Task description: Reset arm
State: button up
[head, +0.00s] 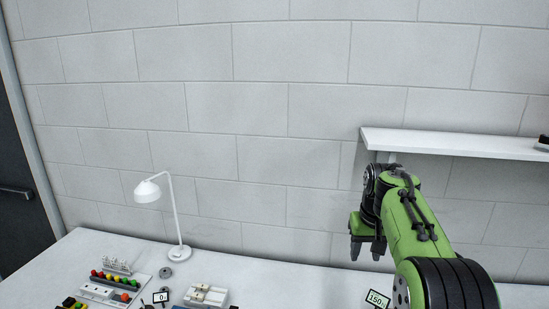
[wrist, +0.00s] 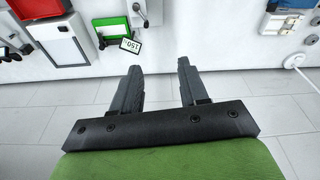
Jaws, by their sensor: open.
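My green arm reaches up on the right of the head view. My gripper (head: 366,250) hangs at its end with the fingers pointing down, in front of the block wall and below the white shelf. In the wrist view my gripper (wrist: 160,80) shows two dark fingers standing apart with nothing between them.
A white table (head: 230,268) runs along the wall. On it stand a white lamp (head: 173,215), a rack with coloured knobs (head: 118,280) and a small "150" display (head: 377,299). A white shelf (head: 460,143) juts from the wall above my gripper. A dark door (head: 20,190) is at left.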

jog(key=s+a+r+t+b, duration=0.1)
jog(key=s+a+r, duration=0.1)
jog(key=s, duration=0.6)
jog(key=s+a+r+t+b, duration=0.1)
jog(key=s+a+r, duration=0.15)
jog(key=s, duration=0.55)
jog(key=s+a+f, duration=0.1)
jog(key=s+f, duration=0.3)
jog(key=s, duration=0.4)
jog(key=s+a+f+t+b, duration=0.1)
jog(key=s+f, duration=0.4)
jog(key=s, duration=0.3)
jog(key=shift+s+a+f+n+t, duration=0.15)
jog(key=shift+s+n+t, duration=0.15)
jog(key=shift+n, duration=0.1)
